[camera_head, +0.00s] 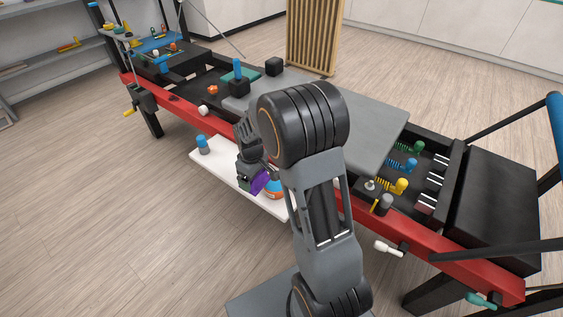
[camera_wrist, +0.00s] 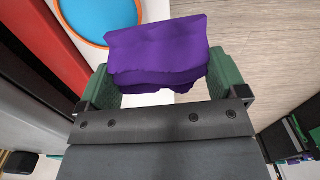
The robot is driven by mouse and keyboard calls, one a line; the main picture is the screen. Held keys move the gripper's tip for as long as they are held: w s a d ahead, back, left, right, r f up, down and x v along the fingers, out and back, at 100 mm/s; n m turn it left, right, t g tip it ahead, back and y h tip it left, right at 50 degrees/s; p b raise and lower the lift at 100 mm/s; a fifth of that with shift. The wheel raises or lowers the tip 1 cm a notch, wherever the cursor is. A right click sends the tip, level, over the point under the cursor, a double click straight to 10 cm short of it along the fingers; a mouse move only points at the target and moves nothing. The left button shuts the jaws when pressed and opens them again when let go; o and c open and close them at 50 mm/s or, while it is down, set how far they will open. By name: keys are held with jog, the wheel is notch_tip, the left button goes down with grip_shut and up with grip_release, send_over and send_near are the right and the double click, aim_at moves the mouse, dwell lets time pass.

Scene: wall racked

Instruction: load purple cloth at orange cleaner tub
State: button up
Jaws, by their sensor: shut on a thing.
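The purple cloth (camera_wrist: 160,50) is held between the two green fingers of my gripper (camera_wrist: 162,82) in the wrist view. It is folded and bunched, and hangs out past the fingertips. The cloth also shows in the head view (camera_head: 259,184), just left of the tub. The orange cleaner tub (camera_head: 273,193) stands on a white shelf in the head view, with blue inside its rim. In the wrist view the tub's orange rim and blue inside (camera_wrist: 98,14) are at the upper left, beside the cloth. I cannot tell the cloth's height over the tub.
The white shelf (camera_head: 222,165) sticks out from the red rail (camera_head: 190,117) of a long bench. Grey boards and black blocks (camera_head: 273,66) lie on the bench behind. Open wooden floor is in front.

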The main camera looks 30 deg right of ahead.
jog(key=d+r+n, duration=0.1)
jog(key=d+n, duration=0.1)
jog(key=n, duration=0.2)
jog(key=d+n+b, duration=0.1)
jog(key=d+n, duration=0.1)
jog(key=n, duration=0.3)
jog(key=d+r+n+b, duration=0.1)
jog(key=n, duration=0.3)
jog(key=shift+s+d+r+n, duration=0.15)
jog(key=shift+d+r+n, duration=0.15)
jog(key=shift+d+r, duration=0.1)
jog(key=f+n+b, duration=0.1)
jog(key=b, duration=0.1)
jog(key=d+f+n+b, duration=0.1)
jog(key=f+b, duration=0.1)
jog(key=f+n+b, duration=0.1)
jog(key=n, duration=0.1)
jog(key=shift+s+d+f+b, duration=0.2)
jog(key=shift+f+b, duration=0.05)
jog(key=shift+b, duration=0.15)
jog(key=shift+f, duration=0.3)
jog(key=shift+f, duration=0.65)
dwell(1.2)
notch_tip(320, 180, up, 7)
jog(key=p, duration=0.6)
